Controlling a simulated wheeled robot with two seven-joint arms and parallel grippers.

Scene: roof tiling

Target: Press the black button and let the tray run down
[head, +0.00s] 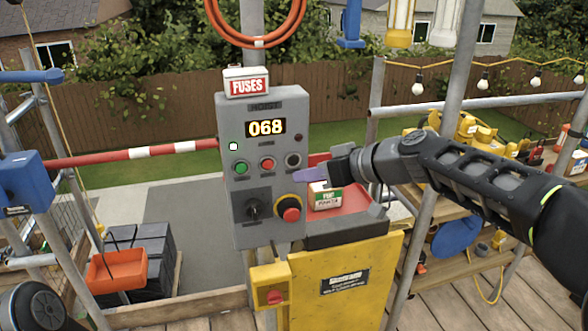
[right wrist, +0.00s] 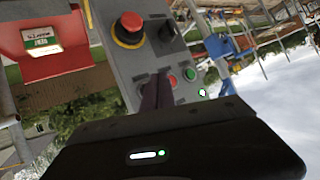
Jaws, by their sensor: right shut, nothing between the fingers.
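The grey control box (head: 236,130) stands upright mid-view with a lit display reading 068. Its black button (head: 293,160) is at the right of a row with a green button (head: 241,167) and a red button (head: 267,164). My right gripper (head: 284,176) is shut and empty, its purple fingers just below the black button; contact cannot be told. In the right wrist view the fingers (right wrist: 155,95) lie over the box face and the black button is not clearly seen. An orange tray (head: 117,271) is at the left before dark stacked slates. My left gripper is out of view.
A red emergency knob (head: 289,210) and a black rotary switch (head: 253,206) sit below the buttons. A red shelf (head: 350,200) with a small labelled box (head: 324,196) is right of the panel. A yellow cabinet (head: 335,285) is below. A striped bar (head: 130,154) extends left.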

